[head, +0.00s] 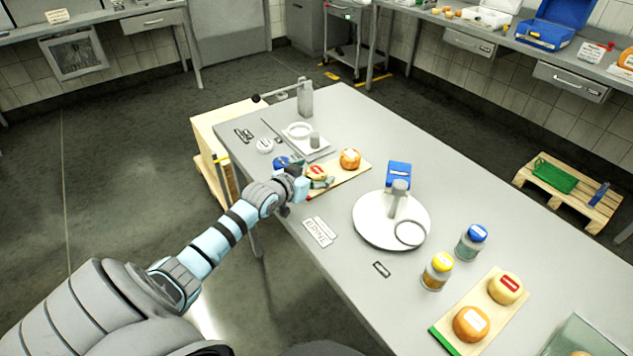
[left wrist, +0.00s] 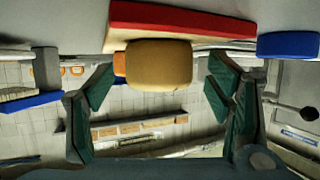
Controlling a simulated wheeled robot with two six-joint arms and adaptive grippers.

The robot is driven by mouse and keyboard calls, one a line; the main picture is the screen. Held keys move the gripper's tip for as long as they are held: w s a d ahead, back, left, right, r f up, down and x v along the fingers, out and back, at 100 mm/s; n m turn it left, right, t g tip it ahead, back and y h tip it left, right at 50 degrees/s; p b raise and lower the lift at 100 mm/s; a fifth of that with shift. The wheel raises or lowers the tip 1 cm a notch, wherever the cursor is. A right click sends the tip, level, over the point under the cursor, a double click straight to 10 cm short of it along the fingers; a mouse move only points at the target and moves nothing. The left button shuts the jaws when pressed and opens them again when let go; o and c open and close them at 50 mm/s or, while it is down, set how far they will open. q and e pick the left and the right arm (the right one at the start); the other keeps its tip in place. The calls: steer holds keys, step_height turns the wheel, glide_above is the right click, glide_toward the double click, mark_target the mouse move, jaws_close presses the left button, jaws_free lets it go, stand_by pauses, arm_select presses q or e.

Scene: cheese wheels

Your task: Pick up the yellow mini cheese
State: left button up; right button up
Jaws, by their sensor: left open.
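A yellow mini cheese (head: 318,171) with a red label sits on a wooden board (head: 340,180) with a red end, left of the table's middle. My left gripper (head: 301,181) is at this board's near end, close beside the cheese and partly in front of it. In the left wrist view the cheese (left wrist: 158,66) lies centred between the two open green-padded fingers (left wrist: 160,84), with a gap on each side. An orange mini cheese (head: 350,159) stands behind it on the same board. My right gripper is not in view.
A green-ended board (head: 451,334) holds another yellow cheese (head: 506,287) and an orange one (head: 471,323).

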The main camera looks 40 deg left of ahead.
mark_target(314, 172)
arm_select(q)
steer(key=shift+w, duration=0.15)
steer(key=c, duration=1.3)
step_height(314, 172, up, 20)
steer(key=p, duration=0.4)
steer(key=shift+r, duration=0.15)
